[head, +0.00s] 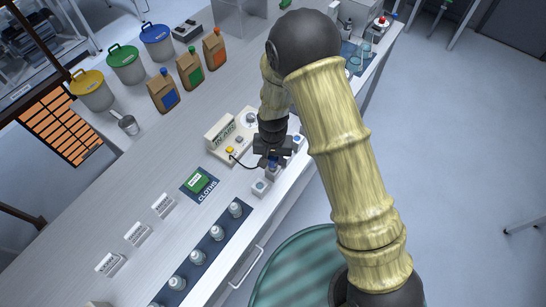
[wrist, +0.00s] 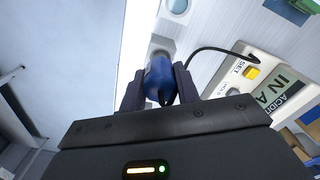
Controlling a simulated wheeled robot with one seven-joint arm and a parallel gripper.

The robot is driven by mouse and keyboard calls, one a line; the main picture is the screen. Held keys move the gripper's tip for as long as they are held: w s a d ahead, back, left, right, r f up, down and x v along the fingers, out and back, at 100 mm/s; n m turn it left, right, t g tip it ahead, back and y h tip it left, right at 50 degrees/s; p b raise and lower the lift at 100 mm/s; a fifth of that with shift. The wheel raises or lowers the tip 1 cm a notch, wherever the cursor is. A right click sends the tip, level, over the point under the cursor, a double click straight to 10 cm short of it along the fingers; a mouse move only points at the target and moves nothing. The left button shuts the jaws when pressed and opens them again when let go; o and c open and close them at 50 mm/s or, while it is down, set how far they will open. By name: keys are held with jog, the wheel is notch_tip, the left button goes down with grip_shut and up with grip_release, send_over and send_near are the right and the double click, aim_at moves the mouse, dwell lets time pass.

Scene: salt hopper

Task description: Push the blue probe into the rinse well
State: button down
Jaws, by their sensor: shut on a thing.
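My gripper (head: 271,162) is shut on the blue probe, close above the front edge of the bench. In the wrist view the blue probe (wrist: 159,78) sits between the two fingers, with a black cable running to the meter. Its far end is at a pale well (wrist: 161,46); I cannot tell whether it is inside or just above it. In the head view a small white well block (head: 261,187) stands front-left of my gripper, and another (head: 298,141) is behind it to the right. No label shows which is the rinse well.
The meter (head: 223,132) with a yellow button stands just left of my gripper. A green pack lies on the dark cloths mat (head: 209,194). Several capped bottles stand on a dark strip (head: 206,262) nearer the front. Bags and lidded buckets stand further back.

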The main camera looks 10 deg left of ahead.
aim_at(273, 164)
jog(key=shift+f+b, duration=1.25)
jog(key=shift+f, duration=0.45)
dwell(0.4)
jog(key=shift+c, duration=2.3)
grip_release()
jog(key=shift+r, duration=0.2)
jog(key=shift+r+p, duration=2.15)
jog(key=shift+r, duration=0.75)
jog(key=shift+r, duration=0.1)
notch_tip(273, 164, up, 17)
jog(key=b, duration=0.4)
jog(key=shift+b, duration=0.4)
